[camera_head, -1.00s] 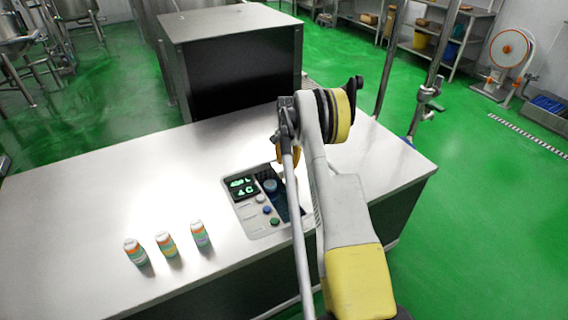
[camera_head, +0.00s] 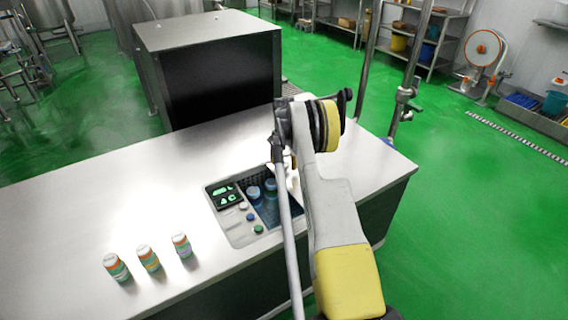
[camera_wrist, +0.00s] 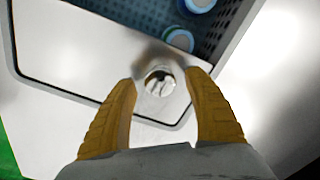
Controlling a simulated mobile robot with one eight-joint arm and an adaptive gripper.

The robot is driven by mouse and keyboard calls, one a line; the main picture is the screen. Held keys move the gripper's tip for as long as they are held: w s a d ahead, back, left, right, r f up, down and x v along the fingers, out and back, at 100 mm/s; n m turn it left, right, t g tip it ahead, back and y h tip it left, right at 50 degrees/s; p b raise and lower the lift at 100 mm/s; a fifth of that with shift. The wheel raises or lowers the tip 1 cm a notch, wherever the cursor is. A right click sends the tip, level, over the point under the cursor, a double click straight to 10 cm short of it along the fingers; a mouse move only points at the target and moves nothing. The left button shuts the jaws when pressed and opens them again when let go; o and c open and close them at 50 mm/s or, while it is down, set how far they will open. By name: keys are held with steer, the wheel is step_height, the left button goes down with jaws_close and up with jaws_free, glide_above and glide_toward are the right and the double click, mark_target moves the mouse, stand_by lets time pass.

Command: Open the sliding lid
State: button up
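The sliding lid (camera_wrist: 85,50) is a smooth pale metal plate in the wrist view, beside a dark perforated well (camera_wrist: 215,25). A small round shiny knob (camera_wrist: 160,82) stands near the lid's edge. My gripper (camera_wrist: 162,92) has its two yellow fingers apart, one on each side of the knob, with gaps visible between. In the head view the well (camera_head: 268,208) is partly uncovered and shows blue-topped round containers (camera_head: 254,192) inside. My arm hides the gripper's fingertips and much of the lid there.
A control panel (camera_head: 232,222) with a green-lit screen and several buttons lies left of the well. Three small bottles (camera_head: 149,259) stand on the counter (camera_head: 60,225) at front left. A large dark-fronted metal box (camera_head: 215,75) stands behind. The counter's middle is clear.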

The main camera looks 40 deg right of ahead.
steer(key=shift+r, duration=0.15)
step_height(320, 180, up, 12)
stand_by(0.4)
stand_by(0.4)
